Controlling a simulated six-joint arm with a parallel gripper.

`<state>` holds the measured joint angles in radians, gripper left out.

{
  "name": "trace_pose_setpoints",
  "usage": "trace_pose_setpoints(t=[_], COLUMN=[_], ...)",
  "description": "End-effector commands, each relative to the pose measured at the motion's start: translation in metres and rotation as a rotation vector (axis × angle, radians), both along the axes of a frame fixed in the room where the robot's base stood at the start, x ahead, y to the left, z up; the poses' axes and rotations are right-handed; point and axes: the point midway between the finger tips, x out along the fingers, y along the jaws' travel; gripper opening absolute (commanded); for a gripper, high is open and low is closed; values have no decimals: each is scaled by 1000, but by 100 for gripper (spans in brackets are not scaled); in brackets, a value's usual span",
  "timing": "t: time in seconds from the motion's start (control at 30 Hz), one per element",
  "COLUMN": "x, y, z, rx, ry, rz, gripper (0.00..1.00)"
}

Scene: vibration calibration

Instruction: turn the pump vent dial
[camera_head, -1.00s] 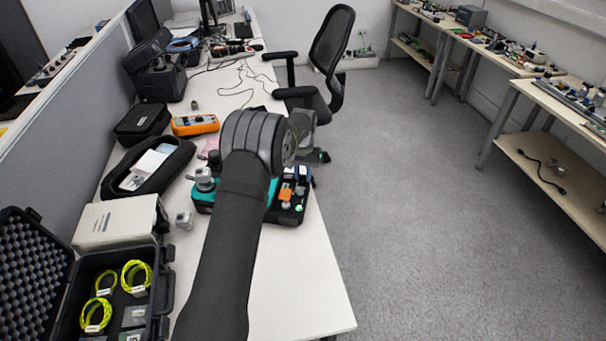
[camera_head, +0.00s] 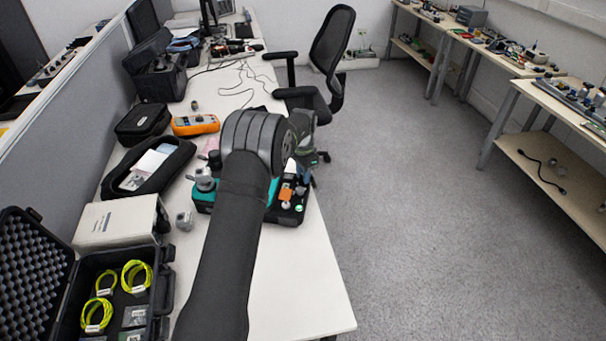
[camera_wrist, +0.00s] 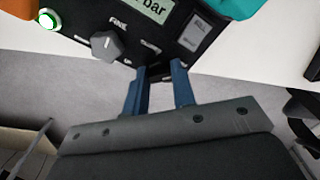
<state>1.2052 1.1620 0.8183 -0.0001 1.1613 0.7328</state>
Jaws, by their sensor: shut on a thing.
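The pump is a teal and black unit on the white bench in the head view, with its black panel (camera_head: 290,215) partly behind my arm. In the wrist view, its panel (camera_wrist: 75,27) shows a display reading "bar", a lit green button (camera_wrist: 47,18), a grey knob (camera_wrist: 107,45) labelled FINE and a pale rocker switch (camera_wrist: 195,33). My gripper (camera_wrist: 162,72) has its two blue fingers at the panel's lower edge, right of the FINE knob. It is shut on a small dark part, apparently the vent dial, mostly hidden between the fingertips. The head view hides the fingers behind my arm.
Left of the pump are a grey metal fitting (camera_head: 184,221), an open black pouch (camera_head: 180,160) and a white box (camera_head: 118,222). An open case (camera_head: 165,290) holds yellow cable coils. An orange meter (camera_head: 195,125) lies behind. A chair (camera_head: 333,50) stands beyond the bench; the floor right is clear.

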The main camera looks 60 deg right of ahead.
Motion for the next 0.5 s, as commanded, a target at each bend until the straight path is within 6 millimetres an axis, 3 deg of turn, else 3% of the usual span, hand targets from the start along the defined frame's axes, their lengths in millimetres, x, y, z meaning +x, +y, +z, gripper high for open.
trace_pose_setpoints(t=[0.5], x=[0], y=[0], z=[0], rx=[0], ry=[0], rz=[-33], gripper=[1])
